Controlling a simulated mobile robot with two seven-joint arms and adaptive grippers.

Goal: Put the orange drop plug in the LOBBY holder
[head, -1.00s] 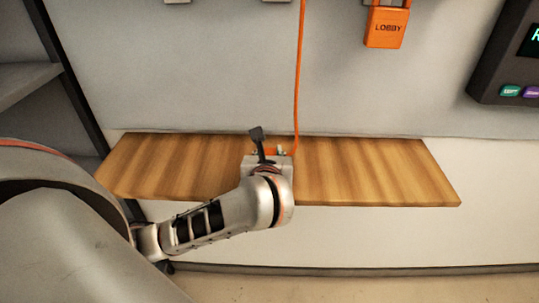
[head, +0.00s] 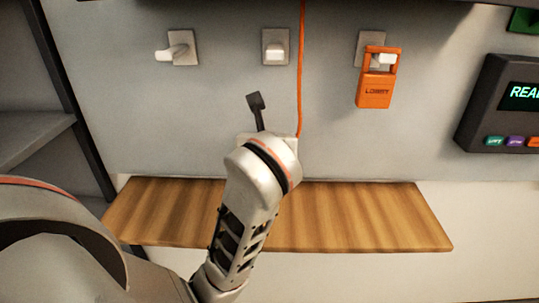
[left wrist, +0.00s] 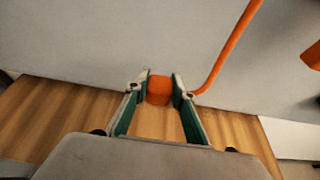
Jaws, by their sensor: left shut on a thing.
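The orange drop plug (left wrist: 158,90) is between the green-lined fingers of my left gripper (left wrist: 161,93), which is shut on it. In the head view my own wrist hides the plug and fingers. An orange cord (head: 301,70) runs up the grey wall just right of my left wrist; it also shows in the left wrist view (left wrist: 236,42). The orange LOBBY holder (head: 374,92) hangs at a white peg on the right wall plate, higher and to the right of my left gripper. My right gripper is out of view.
A wooden shelf (head: 360,215) lies below, with its top bare. Two more wall plates with white pegs, the left (head: 184,47) and the middle (head: 275,47), are on the wall. A dark console (head: 505,105) with coloured buttons is at the right.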

